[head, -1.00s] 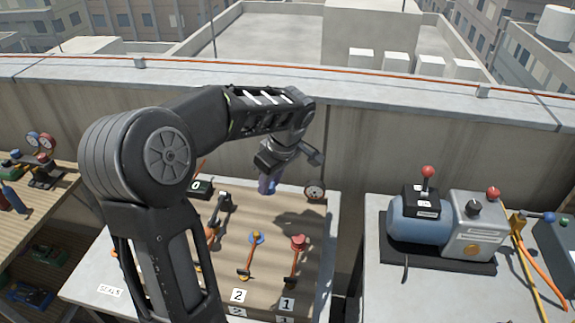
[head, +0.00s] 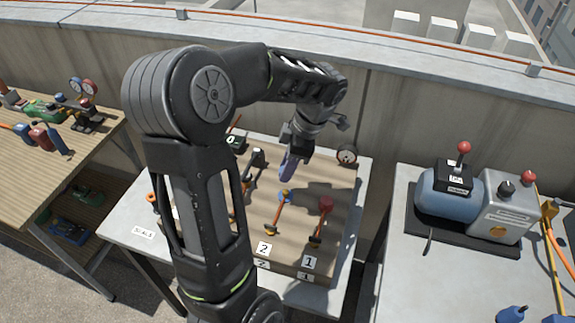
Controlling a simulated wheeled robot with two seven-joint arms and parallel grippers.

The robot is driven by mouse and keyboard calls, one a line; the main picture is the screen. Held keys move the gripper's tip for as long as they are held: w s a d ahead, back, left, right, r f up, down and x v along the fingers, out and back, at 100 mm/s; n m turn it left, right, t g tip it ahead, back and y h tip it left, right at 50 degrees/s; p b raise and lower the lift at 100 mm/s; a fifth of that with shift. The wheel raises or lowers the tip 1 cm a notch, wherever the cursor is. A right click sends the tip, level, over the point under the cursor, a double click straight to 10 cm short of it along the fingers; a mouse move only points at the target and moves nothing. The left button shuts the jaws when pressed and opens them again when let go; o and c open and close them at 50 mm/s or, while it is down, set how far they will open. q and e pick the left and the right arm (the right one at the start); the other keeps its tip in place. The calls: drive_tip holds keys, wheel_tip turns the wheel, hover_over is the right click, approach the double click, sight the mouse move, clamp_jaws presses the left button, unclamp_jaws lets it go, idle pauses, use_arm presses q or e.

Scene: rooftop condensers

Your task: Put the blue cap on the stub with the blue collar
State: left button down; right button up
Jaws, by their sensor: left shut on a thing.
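My left gripper (head: 297,143) reaches over the board from above and is shut on a blue-violet piece, which I take for the blue cap (head: 287,166). The cap hangs tilted below the fingers, and its upper part is hidden by them. The stub with the blue collar (head: 284,195) stands on the board behind label 2, with an orange-handled lever in front of it. The cap's lower end shows just above and behind this collar in the head view; a small gap seems to remain. My right gripper is not in view.
A red-collared stub (head: 326,204) stands to the right, behind label 1. A round gauge (head: 347,154) sits at the board's back right corner. My left arm hides the board's left part. A pump (head: 450,195) stands on the right table.

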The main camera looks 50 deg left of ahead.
sight(285, 191)
use_arm(q)
drive_tip(key=shift+f, duration=0.15)
drive_tip(key=shift+f+b, duration=1.2)
drive_tip(key=shift+f, duration=1.1)
drive_tip(key=shift+f+b, duration=1.35)
drive_tip(key=shift+b, duration=0.3)
idle(0.6)
drive_tip(key=c, duration=1)
unclamp_jaws()
drive_tip(key=shift+c, duration=0.2)
